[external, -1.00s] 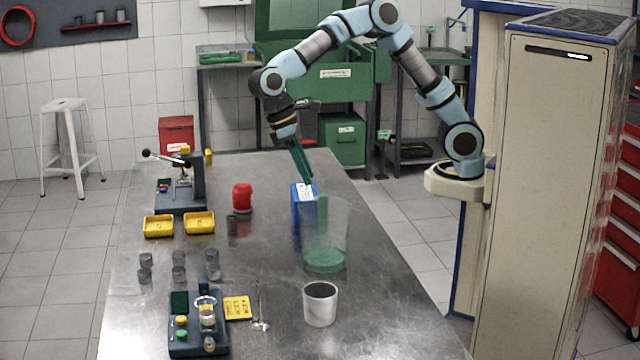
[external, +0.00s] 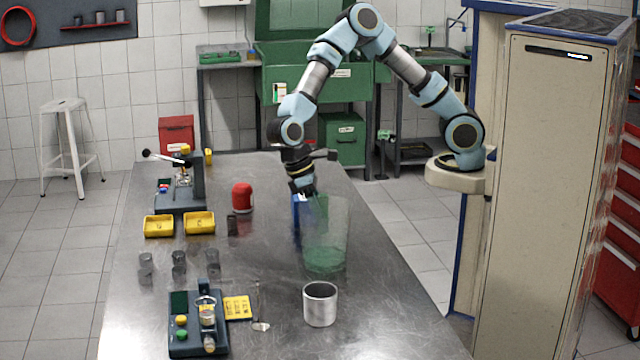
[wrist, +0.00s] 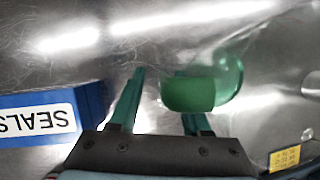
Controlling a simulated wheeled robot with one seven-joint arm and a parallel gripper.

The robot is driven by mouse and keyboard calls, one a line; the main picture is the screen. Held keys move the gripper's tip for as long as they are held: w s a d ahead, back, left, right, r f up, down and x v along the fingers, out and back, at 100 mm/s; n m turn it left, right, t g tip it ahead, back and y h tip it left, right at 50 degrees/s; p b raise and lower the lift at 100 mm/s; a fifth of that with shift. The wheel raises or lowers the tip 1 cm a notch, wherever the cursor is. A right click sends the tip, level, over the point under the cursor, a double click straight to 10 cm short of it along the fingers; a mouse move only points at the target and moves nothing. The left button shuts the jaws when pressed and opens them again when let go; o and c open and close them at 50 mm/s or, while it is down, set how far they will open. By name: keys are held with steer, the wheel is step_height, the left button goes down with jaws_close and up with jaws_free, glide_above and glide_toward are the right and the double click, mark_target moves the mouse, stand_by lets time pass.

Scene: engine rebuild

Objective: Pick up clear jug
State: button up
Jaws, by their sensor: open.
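The clear jug (external: 338,225) stands upright on the metal table, with green at its bottom and a green strip on its far side. In the wrist view the jug (wrist: 229,75) is right of centre, its green patch overlapping my right finger. My gripper (external: 312,203) points down at the jug's far side, near its upper part. In the wrist view its green fingers (wrist: 157,95) are apart, with bare table showing between them. I cannot tell whether a finger touches the jug, and the fingertips are partly hidden.
A blue SEALS box (wrist: 45,110) is close to my left finger; it also shows behind the jug (external: 297,215). A metal cup (external: 320,305) stands in front of the jug. Yellow trays (external: 199,222), a red container (external: 242,197) and a dark fixture (external: 185,330) are to the left.

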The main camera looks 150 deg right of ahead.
steer(key=shift+a+f, duration=0.1)
steer(key=shift+f, duration=0.1)
jaws_close()
stand_by(1.3)
